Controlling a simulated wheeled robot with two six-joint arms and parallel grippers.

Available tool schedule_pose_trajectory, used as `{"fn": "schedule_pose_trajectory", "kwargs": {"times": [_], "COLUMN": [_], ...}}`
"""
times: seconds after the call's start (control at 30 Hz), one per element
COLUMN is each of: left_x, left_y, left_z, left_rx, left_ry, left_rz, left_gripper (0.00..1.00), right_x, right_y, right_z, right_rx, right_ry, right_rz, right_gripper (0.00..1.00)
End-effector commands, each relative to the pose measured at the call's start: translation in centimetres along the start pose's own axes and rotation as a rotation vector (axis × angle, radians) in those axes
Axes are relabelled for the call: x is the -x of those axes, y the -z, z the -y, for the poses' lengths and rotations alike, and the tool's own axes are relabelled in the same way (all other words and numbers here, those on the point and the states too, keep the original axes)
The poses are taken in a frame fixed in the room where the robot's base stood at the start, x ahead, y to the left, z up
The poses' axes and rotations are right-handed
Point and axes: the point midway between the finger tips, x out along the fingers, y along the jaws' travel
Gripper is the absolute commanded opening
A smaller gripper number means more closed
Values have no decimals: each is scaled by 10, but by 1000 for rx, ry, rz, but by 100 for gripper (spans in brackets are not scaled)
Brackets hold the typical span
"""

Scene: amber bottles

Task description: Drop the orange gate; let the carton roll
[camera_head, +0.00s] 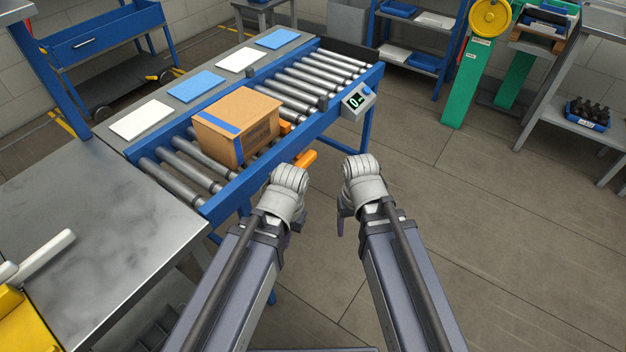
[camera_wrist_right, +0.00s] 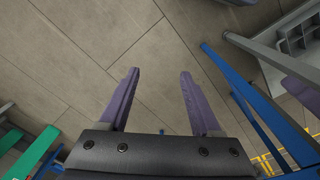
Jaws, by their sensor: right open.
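A brown cardboard carton (camera_head: 237,122) with a blue tape strip sits on the rollers of the blue-framed conveyor (camera_head: 345,80). An orange piece (camera_head: 285,127) shows at the carton's right side, and an orange handle (camera_head: 306,159) sticks out from the conveyor's near side; these look like parts of the gate. My left gripper (camera_head: 298,222) hangs below its wrist near the handle, its fingers mostly hidden. My right gripper (camera_head: 341,222) is over the floor, right of the handle and apart from it. In the right wrist view its two purple fingers (camera_wrist_right: 158,75) are spread with nothing between them.
A grey box with a display (camera_head: 357,101) is mounted on the conveyor's near rail. White and blue sheets lie along the far ledge. A metal table (camera_head: 90,215) stands at left. A blue crate of dark bottles (camera_head: 587,114) is on a right shelf. Floor at right is clear.

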Motion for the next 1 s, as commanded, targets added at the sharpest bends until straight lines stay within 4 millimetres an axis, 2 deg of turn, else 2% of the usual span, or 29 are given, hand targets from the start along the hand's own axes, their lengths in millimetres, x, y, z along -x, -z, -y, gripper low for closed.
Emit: {"fn": "schedule_pose_trajectory", "kwargs": {"times": [0.03,0.3,0.47,0.6,0.67,0.77,0.87,1.0], "left_x": [-34,-120,-169,-207,-212,-216,-218,-217], "left_y": [2,7,10,12,13,13,13,13], "left_z": [-3,-12,-16,-20,-20,-21,-21,-21], "left_rx": [0,-2,-2,-3,-3,-3,-3,-3], "left_ry": [1,3,4,5,5,5,5,5], "left_rz": [0,0,-1,-1,-1,-1,-1,-1], "left_gripper": [0,0,0,0,0,0,0,0], "right_x": [-34,-121,-166,-189,-182,-158,-125,-72], "right_y": [2,15,32,60,76,102,128,159], "right_z": [-3,-11,-7,10,21,35,44,43], "right_rx": [-14,-87,-143,-217,-255,-318,-387,-488], "right_ry": [8,95,209,411,525,715,911,1170], "right_rz": [-5,-49,-99,-184,-231,-307,-385,-482], "right_gripper": [65,65,65,65,65,65,65,65]}}
